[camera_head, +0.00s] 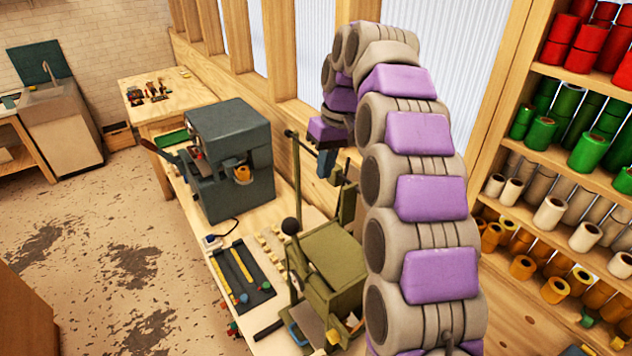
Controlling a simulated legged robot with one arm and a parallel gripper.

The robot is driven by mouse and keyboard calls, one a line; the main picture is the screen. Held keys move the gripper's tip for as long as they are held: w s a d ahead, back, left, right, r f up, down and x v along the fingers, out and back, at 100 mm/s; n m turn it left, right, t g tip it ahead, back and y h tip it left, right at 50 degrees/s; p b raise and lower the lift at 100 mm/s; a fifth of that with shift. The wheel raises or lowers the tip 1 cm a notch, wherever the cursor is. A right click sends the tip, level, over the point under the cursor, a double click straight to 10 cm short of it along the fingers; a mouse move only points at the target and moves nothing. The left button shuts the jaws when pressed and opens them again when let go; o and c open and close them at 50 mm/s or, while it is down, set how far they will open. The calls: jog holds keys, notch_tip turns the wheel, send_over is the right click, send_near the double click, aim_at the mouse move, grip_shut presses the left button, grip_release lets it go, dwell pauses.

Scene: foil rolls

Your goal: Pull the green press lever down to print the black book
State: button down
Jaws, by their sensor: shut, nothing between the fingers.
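The olive-green press (335,262) stands on the workbench in the lower middle of the view. My gripper (327,164) is shut and empty, pointing down above the back of the press. I cannot tell whether it touches the bar. My purple and beige arm hides the press's right side. I cannot clearly make out a black book; a dark flat tray (262,292) with yellow strips lies left of the press.
A large dark grey machine (235,165) stands behind on the same bench. Shelves of red, green, cream and orange foil rolls (588,150) fill the right. A wooden wall with windows runs behind the bench. The floor (100,265) at left is open.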

jog(key=s+a+f+b, duration=0.2)
jog(key=a+f, duration=0.3)
jog(key=f, duration=0.5)
jog(key=shift+f+b, duration=0.35)
jog(key=shift+b, duration=0.1)
jog(key=shift+s, duration=0.15)
